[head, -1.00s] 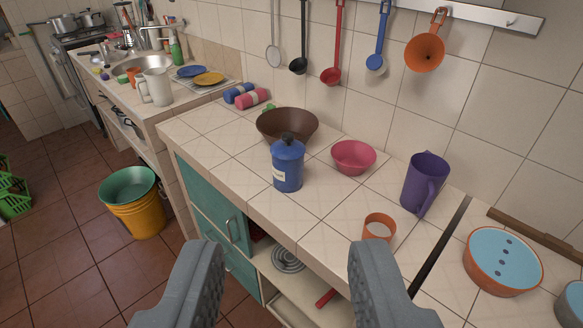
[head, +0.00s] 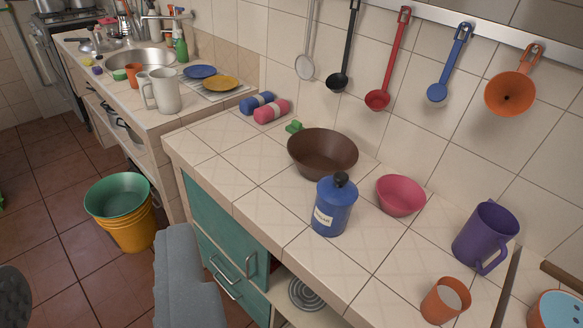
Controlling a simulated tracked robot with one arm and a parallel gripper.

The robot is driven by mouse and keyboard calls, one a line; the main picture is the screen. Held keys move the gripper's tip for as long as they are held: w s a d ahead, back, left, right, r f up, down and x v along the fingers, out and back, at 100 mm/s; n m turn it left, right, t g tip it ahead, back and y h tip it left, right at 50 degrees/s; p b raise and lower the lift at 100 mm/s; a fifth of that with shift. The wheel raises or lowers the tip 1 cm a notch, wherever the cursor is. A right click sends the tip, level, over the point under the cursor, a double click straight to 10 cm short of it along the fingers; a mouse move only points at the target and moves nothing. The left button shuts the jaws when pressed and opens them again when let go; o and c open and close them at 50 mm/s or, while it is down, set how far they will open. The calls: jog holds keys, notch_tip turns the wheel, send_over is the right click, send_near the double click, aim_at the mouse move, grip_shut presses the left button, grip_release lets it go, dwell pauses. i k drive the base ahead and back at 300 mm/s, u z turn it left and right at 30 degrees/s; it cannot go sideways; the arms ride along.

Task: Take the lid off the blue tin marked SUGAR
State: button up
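The blue tin (head: 334,212) stands upright on the tiled counter (head: 262,205), near its front edge. A pale label on its left side carries dark letters, too small to read surely. A lid with a dark round knob (head: 341,180) is on top of it. My gripper (head: 95,265) is at the lower left, in front of the counter and apart from the tin. Its two grey fingers are spread with nothing between them. The left finger is mostly cut off by the picture edge.
A brown bowl (head: 322,158) stands close behind the tin, and a pink bowl (head: 400,196) to its right. A purple jug (head: 484,238) and an orange cup (head: 444,302) stand further right. Utensils hang on the wall. The counter left of the tin is clear.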

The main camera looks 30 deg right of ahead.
aim_at(336, 189)
jog(key=z, duration=0.25)
jog(key=i, duration=1)
jog(key=z, duration=0.7)
